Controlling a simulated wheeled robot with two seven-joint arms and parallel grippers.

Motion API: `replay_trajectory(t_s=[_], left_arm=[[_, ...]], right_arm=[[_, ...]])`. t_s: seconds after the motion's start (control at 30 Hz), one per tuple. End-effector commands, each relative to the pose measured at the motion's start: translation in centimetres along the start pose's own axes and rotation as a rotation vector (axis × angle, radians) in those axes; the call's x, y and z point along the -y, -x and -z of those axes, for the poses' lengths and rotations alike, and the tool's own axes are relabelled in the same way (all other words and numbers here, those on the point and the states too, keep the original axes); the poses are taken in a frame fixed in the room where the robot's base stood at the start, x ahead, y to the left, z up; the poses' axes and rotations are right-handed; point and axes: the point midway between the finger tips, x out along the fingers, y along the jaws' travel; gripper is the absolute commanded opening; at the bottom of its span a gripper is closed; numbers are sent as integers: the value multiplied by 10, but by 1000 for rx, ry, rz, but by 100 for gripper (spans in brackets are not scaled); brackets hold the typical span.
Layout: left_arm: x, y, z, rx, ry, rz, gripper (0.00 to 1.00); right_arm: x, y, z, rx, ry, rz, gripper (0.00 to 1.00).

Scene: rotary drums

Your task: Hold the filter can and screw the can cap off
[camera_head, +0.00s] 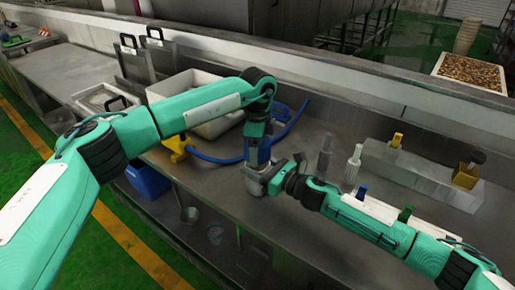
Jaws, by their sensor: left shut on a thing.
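The filter can (254,187) is a small grey cylinder standing on the metal counter, mostly covered by my two grippers. My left gripper (257,165) points straight down over it and is shut at its top, where the can cap sits. The cap itself is hidden by the fingers. My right gripper (275,182) reaches in low from the right, against the can's side. Its fingers are too small and covered to tell whether they grip the can.
A white bin (205,122), a blue hose (215,160) and a yellow tool (176,147) lie to the left. Bottles (353,165) and a grey block (420,175) stand behind my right forearm. The counter's front edge is close, with a blue bin (148,182) below.

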Motion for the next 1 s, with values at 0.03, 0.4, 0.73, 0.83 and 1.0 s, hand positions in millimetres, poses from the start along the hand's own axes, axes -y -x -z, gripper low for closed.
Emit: replay_trajectory(t_s=[0.03,0.4,0.73,0.83,1.0], left_arm=[[0,4,0,0,0,2,42],[0,39,0,0,0,0,42],[0,39,0,0,0,0,42],[0,39,0,0,0,0,42],[0,38,0,0,0,0,42]], right_arm=[[0,0,0,0,0,0,0],[0,0,0,0,0,0,0],[0,0,0,0,0,0,87],[0,0,0,0,0,0,87],[0,1,0,0,0,0,87]])
